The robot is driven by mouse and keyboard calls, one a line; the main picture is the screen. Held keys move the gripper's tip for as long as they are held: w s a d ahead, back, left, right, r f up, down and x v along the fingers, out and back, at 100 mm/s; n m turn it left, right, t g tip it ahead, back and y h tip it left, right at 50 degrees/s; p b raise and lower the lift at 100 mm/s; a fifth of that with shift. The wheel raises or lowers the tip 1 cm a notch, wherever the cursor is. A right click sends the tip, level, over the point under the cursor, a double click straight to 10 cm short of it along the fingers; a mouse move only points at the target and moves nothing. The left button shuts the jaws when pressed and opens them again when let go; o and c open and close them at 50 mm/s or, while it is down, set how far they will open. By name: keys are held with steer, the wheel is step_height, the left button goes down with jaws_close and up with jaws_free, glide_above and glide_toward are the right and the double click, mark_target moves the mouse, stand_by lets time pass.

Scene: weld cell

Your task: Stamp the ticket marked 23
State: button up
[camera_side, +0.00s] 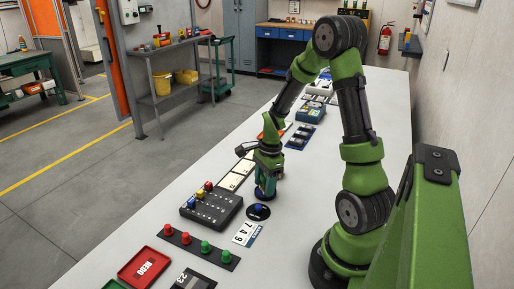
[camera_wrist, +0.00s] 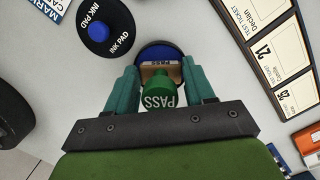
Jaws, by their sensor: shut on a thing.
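My gripper (camera_side: 266,180) is shut on a green stamp lettered PASS (camera_wrist: 160,95), its teal fingers on either side in the wrist view (camera_wrist: 161,80). The stamp's wooden base is over a round blue ink pad (camera_wrist: 150,49); whether it touches I cannot tell. A black disc lettered INK PAD with a blue knob (camera_wrist: 98,28) lies beside it. Cream tickets (camera_side: 232,181) lie in a row left of my gripper; in the wrist view one reads 21 (camera_wrist: 262,52) and another 24 (camera_wrist: 281,97).
A black block with coloured pegs (camera_side: 212,207) stands left of the pad. A strip with red and green knobs (camera_side: 205,246), a red REDO tray (camera_side: 146,268) and a white 749 card (camera_side: 247,233) are nearer. The bench between them has bare patches.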

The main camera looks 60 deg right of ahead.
stand_by(0.3)
steer(key=shift+r, duration=3.5)
steer(key=shift+w+a+f, duration=0.1)
steer(key=shift+a+f, duration=0.2)
steer(key=shift+n, duration=0.4)
steer(key=w, duration=0.3)
steer(key=w+f, duration=0.1)
steer(key=w, duration=0.5)
steer(key=shift+d+f, duration=0.1)
steer(key=shift+f, duration=0.05)
glide_above(227, 181)
steer(key=shift+m, duration=0.4)
steer(key=shift+s+d+f, duration=0.1)
steer(key=shift+d+f, duration=0.05)
steer(key=shift+f, duration=1.05)
steer(key=shift+s+d+f, duration=0.1)
steer(key=shift+f, duration=1.1)
steer(key=shift+f, duration=0.65)
steer(key=shift+r, duration=0.1)
